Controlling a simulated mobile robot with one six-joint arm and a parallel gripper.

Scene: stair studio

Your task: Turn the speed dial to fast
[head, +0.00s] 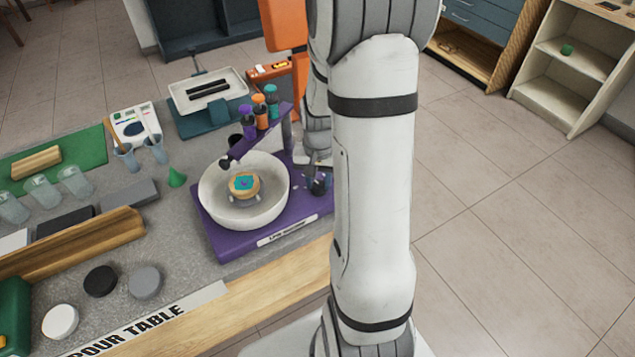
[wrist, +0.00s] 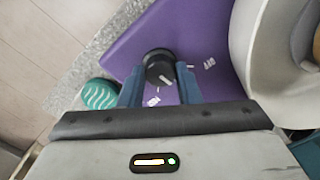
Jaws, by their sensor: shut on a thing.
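The speed dial (wrist: 159,66) is a black round knob on the purple base of the spinner (head: 220,238). My gripper (wrist: 162,84) reaches over the base with one blue finger on each side of the dial, shut on it. A pale mark shows on the knob's lower part in the wrist view. In the head view the dial is mostly hidden by my gripper (head: 318,182). A white bowl (head: 222,207) stands on the base left of it, with a round wooden piece (head: 244,185) inside.
A purple arm with several small bottles (head: 262,113) overhangs the bowl. A teal wavy-patterned round thing (wrist: 100,94) lies left of the gripper in the wrist view. Cups, discs (head: 145,282) and wooden blocks crowd the table's left. Open floor lies to the right.

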